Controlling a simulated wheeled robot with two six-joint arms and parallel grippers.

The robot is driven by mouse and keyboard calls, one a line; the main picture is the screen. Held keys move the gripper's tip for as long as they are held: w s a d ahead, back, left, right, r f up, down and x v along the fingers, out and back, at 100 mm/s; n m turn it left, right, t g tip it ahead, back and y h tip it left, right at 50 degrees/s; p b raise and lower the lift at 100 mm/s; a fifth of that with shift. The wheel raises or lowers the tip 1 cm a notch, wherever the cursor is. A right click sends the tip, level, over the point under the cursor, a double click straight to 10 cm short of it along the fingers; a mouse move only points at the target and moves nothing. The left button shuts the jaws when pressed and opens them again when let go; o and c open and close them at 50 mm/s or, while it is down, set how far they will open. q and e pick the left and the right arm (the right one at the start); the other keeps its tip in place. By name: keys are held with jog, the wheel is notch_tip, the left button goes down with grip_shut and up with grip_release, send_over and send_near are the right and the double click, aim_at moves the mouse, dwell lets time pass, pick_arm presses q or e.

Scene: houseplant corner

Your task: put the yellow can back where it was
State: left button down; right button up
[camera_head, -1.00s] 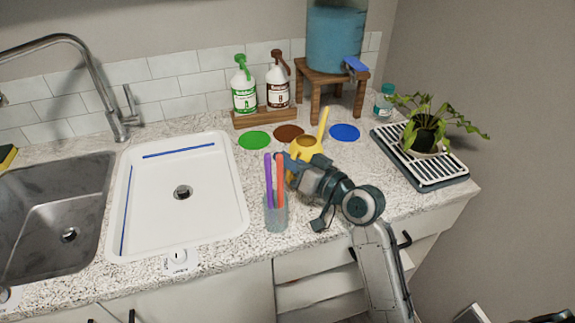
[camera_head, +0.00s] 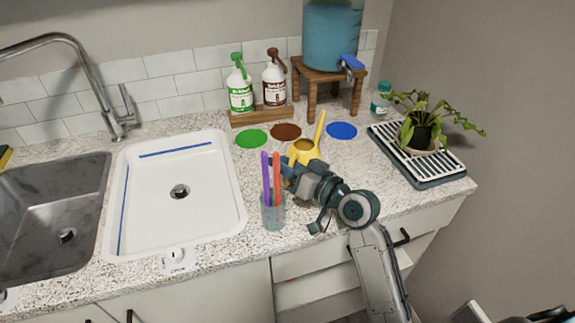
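The yellow can (camera_head: 304,152), with a long thin spout pointing up, is at the middle of the counter, in front of the brown disc (camera_head: 286,131) and the blue disc (camera_head: 341,131). My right gripper (camera_head: 285,168) reaches in from the lower right and is at the can's near left side. A yellow part of the can shows at the fingers, and the can moves with the gripper, so it looks shut on it. The fingertips are partly hidden behind the cup of sticks. I cannot tell whether the can touches the counter. My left gripper is not in view.
A clear cup (camera_head: 272,212) with purple and orange sticks stands close before the gripper. A green disc (camera_head: 251,139) lies left. Two spray bottles (camera_head: 240,91) stand behind, beside a blue water tank (camera_head: 332,38) on a wooden stand. A potted plant (camera_head: 424,132) stands right.

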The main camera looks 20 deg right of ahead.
jog(key=shift+r, duration=0.1)
